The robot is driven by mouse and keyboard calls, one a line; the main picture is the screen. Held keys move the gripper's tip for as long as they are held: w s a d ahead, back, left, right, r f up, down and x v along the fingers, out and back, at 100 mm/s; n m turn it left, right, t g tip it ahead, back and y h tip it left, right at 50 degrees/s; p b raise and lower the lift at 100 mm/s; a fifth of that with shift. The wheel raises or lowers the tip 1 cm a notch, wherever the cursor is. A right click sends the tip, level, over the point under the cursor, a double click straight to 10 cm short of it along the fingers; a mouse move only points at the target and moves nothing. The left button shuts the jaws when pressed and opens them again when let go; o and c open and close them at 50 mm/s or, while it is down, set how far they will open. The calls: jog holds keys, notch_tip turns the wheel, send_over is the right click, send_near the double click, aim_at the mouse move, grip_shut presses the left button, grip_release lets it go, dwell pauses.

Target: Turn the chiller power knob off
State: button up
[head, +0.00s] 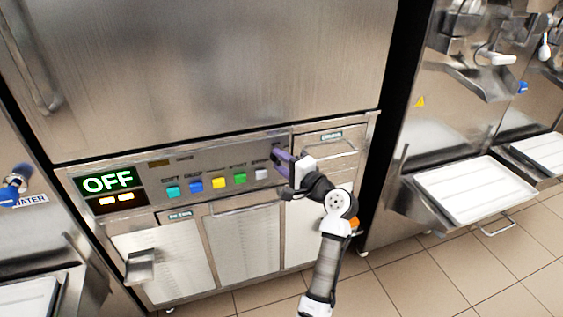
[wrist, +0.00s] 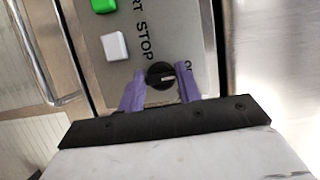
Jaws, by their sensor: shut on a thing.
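The chiller power knob (wrist: 160,73) is round and black with a white pointer mark, on the grey control panel. In the wrist view its mark lies roughly level, toward the right. My gripper (wrist: 161,87) has its purple fingers on either side of the knob and is shut on it. In the head view my gripper (head: 281,161) is at the right end of the panel and hides the knob. The display (head: 107,183) at the panel's left end reads OFF in green. A label right of the knob is partly hidden in the wrist view.
Several coloured buttons (head: 218,183) run along the panel left of my gripper. A white button (wrist: 115,46) is close to the knob, beside the STOP lettering. Drawer fronts with handles (head: 328,150) are beside and below. A white tray (head: 475,190) stands out at right.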

jog(key=o, duration=1)
jog(key=shift+c, duration=0.2)
jog(key=b+v, duration=0.1)
jog(key=v, duration=1.2)
jog(key=shift+s+d, duration=0.25)
jog(key=shift+s, duration=0.05)
